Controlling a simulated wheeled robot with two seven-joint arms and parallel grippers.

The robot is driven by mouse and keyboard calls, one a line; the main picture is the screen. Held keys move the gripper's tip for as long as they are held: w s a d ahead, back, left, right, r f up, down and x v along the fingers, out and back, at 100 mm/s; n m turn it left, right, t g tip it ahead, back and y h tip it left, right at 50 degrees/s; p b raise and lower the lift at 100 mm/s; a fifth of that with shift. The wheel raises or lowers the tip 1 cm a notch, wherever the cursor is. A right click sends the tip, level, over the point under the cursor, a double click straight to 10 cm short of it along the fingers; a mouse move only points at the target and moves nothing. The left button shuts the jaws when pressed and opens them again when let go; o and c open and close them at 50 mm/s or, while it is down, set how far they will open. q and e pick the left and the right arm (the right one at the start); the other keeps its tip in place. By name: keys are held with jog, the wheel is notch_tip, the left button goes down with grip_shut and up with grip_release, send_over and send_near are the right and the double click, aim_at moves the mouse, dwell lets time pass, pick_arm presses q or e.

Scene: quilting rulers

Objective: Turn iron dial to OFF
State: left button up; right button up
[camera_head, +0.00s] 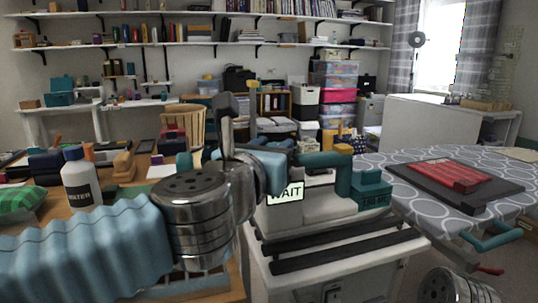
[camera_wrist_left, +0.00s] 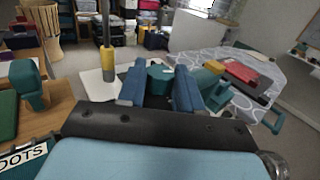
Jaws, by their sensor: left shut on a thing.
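The teal iron (camera_head: 370,190) sits on a white stand (camera_head: 345,262) with dark bars on top. Its arched teal handle (camera_head: 325,158) faces my left gripper. A sign reading WAIT (camera_head: 285,194) shows at the iron's left end. My left gripper (camera_wrist_left: 160,92) has its two blue fingers closed around a teal knob-like piece (camera_wrist_left: 159,78), which looks like the dial. In the head view the left gripper (camera_head: 272,166) is beside the handle's left end, and the wrist hides the dial there. The dial's markings cannot be read. My right gripper is out of view.
A grey patterned ironing board (camera_head: 415,180) with a red folded cloth (camera_head: 455,176) on a dark mat is at right. A white water bottle (camera_head: 80,180) stands on the wooden table at left. A yellow-banded post (camera_wrist_left: 108,60) rises close to the left gripper.

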pick_arm(q)
jog(key=n+y, duration=0.1)
jog(key=y, duration=0.1)
jog(key=d+n+t+y+b, duration=0.1)
jog(key=n+y, duration=0.1)
jog(key=y, duration=0.1)
jog(key=shift+n, duration=0.3)
jog(key=n+y, duration=0.1)
jog(key=y, duration=0.1)
jog(key=n+y, duration=0.1)
jog(key=y, duration=0.1)
jog(key=shift+d+n+y, duration=0.15)
jog(key=shift+n+y, duration=0.25)
jog(key=n+g+y, duration=0.1)
jog(key=y, duration=0.1)
jog(key=n+g+y, duration=0.1)
jog(key=n+y, duration=0.1)
jog(key=n+g+y, duration=0.1)
jog(key=y, duration=0.1)
jog(key=shift+w+d+n+y, duration=0.15)
jog(key=shift+d+n+y, duration=0.1)
jog(key=shift+n+y, duration=0.05)
jog(key=shift+w+n+g+y+b, duration=0.15)
jog(key=shift+n+g+y+b, duration=0.4)
jog(key=shift+n+g+y, duration=1.2)
jog(key=shift+g+y, duration=0.35)
jog(key=shift+g, duration=0.2)
jog(key=o, duration=1)
jog(key=shift+o, duration=0.2)
